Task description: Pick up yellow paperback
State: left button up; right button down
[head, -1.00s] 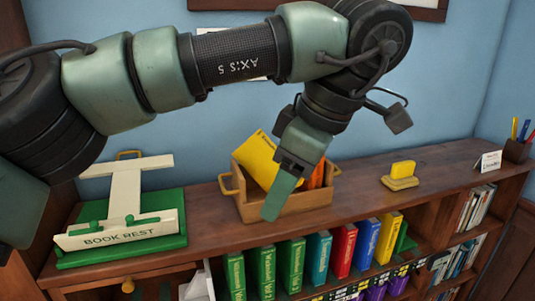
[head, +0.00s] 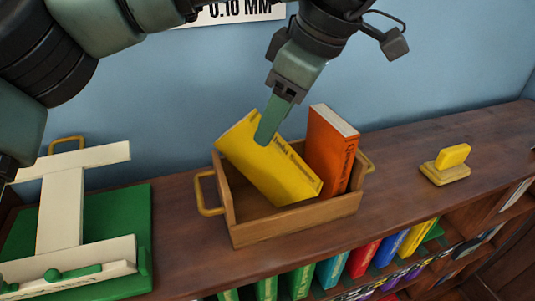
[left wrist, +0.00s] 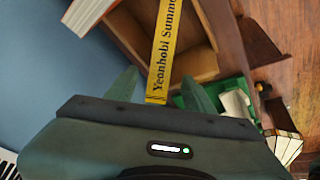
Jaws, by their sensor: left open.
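The yellow paperback (head: 270,165) leans tilted in a wooden crate (head: 297,222) with gold handles. Beside it in the crate stands an orange book (head: 330,150). My left gripper (head: 268,132) points down at the paperback's upper edge and covers part of it in the head view. In the left wrist view, the open fingers of my left gripper (left wrist: 160,88) lie on either side of the paperback's lettered spine (left wrist: 166,45), with no clear grip on it. Whether a finger touches the book cannot be told. My right gripper is out of view.
The crate stands on a wooden bookcase top (head: 400,195). Coloured books fill the shelf below. The blue wall is close behind.

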aim_at(267, 163)
pick_arm(q)
jog(key=shift+s+p+x, duration=0.2)
jog(key=shift+p+x, duration=0.15)
jog(key=shift+x, duration=0.65)
jog(key=p+x, duration=0.1)
jog(key=x, duration=0.3)
jog(key=shift+w+d+f, duration=0.1)
jog(key=shift+w+d, duration=0.05)
jog(key=shift+w, duration=0.05)
grip_shut()
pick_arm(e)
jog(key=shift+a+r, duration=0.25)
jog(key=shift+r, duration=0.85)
